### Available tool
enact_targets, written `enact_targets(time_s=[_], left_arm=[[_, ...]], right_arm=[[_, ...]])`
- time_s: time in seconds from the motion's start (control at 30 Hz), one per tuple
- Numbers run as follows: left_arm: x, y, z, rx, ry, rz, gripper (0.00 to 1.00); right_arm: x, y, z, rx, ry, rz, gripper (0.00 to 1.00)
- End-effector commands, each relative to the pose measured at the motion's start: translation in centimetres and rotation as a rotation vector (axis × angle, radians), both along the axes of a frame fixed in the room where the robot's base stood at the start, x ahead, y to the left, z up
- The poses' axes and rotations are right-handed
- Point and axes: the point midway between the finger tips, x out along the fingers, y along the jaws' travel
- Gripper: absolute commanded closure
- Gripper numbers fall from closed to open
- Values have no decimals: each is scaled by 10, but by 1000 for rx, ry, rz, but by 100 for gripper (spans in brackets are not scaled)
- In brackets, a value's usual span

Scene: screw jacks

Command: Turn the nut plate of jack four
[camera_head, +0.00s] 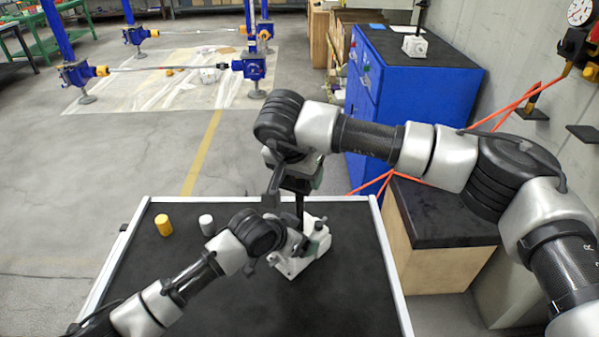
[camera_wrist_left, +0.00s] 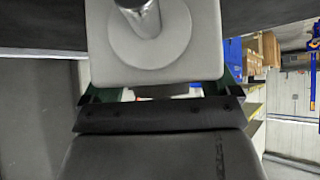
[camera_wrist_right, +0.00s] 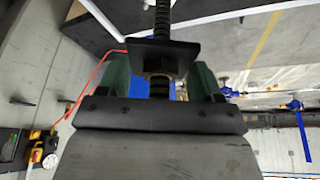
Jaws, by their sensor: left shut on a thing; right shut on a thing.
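A pale grey screw jack (camera_head: 318,225) stands on the black cart top. Its housing fills the top of the left wrist view (camera_wrist_left: 185,50). My left gripper (camera_head: 293,243) is shut on the housing, with a green finger on each side. My right gripper (camera_head: 300,183) is above the housing, around the upright screw. In the right wrist view the black square nut plate (camera_wrist_right: 140,55) sits on the dark threaded screw (camera_wrist_right: 161,22), between the green fingers of that gripper, which is shut on it.
A yellow cylinder (camera_head: 163,225) and a grey cylinder (camera_head: 206,224) stand on the black cart top (camera_head: 350,300), left of the jack. Another jack (camera_head: 415,46) stands on the blue cabinet (camera_head: 420,75). Blue jacks joined by shafts (camera_head: 250,67) stand on the floor behind.

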Motion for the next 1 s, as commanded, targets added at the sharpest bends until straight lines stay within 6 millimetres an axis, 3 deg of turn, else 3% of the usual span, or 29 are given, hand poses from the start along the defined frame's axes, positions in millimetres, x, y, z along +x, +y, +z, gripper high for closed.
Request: enact_targets(time_s=[0.4,0.97,1.0], left_arm=[[0,-2,2,1,-3,-4,93],[0,-2,2,3,-5,-7,93],[0,-2,2,2,-6,-7,93]], right_arm=[[0,3,2,4,-1,-201,58],[0,4,3,6,-5,-230,58],[0,4,3,5,-5,-229,28]])
